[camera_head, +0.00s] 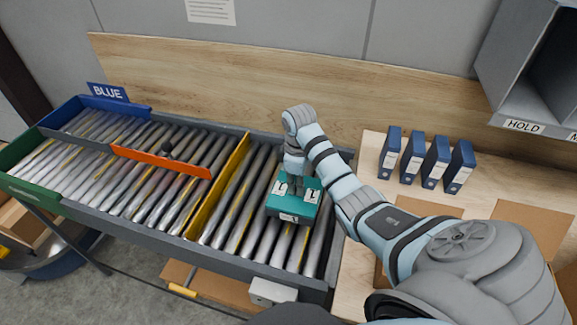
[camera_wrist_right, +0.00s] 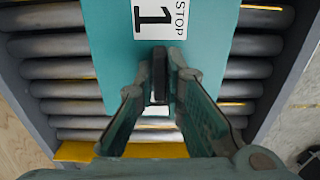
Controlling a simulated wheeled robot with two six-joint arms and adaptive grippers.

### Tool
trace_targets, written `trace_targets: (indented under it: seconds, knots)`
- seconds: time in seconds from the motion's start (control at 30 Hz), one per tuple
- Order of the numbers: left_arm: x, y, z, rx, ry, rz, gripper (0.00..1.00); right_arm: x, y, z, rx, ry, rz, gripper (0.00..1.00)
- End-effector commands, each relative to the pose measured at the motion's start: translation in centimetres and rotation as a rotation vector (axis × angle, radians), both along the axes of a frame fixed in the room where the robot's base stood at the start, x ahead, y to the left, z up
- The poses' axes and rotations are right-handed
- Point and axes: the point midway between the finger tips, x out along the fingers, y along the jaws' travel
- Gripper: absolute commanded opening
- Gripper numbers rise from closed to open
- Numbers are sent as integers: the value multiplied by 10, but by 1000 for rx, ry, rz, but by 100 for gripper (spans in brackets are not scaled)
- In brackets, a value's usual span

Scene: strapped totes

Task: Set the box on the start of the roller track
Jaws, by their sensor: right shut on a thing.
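A teal box (camera_head: 293,206) with white labels is on or just above the rollers at the right end of the roller track (camera_head: 262,170). I cannot tell whether it touches them. My right gripper (camera_head: 297,184) comes down on it from above. In the right wrist view the teal box (camera_wrist_right: 110,40) shows a label reading "STOP 1", and the right gripper (camera_wrist_right: 160,85) is shut on a dark strap or handle (camera_wrist_right: 160,75) on its top. The rollers show on both sides of the box. My left gripper is not in view.
A yellow divider (camera_head: 217,185) crosses the track left of the box, and an orange bar (camera_head: 162,162) lies beyond it. A blue sign (camera_head: 107,92) stands at the far left end. Several blue binders (camera_head: 435,162) stand on the wooden table at right, near a grey HOLD shelf (camera_head: 525,125).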

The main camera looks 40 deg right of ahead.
Motion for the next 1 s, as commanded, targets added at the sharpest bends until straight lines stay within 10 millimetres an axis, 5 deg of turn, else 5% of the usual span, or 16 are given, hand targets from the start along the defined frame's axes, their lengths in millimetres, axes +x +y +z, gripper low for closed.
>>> trace_targets:
  seconds: [0.17,0.5,0.53,0.63,1.0]
  knots:
    - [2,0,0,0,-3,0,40,-5,-5,-31,1,2,-12,0]
    - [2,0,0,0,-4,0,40,-5,-6,-35,1,-1,-14,0]
    - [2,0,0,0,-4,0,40,-5,-6,-35,1,1,-13,14]
    - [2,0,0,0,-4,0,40,-5,-6,-35,1,1,-13,30]
    - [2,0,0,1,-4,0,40,-5,-5,-32,1,1,-13,30]
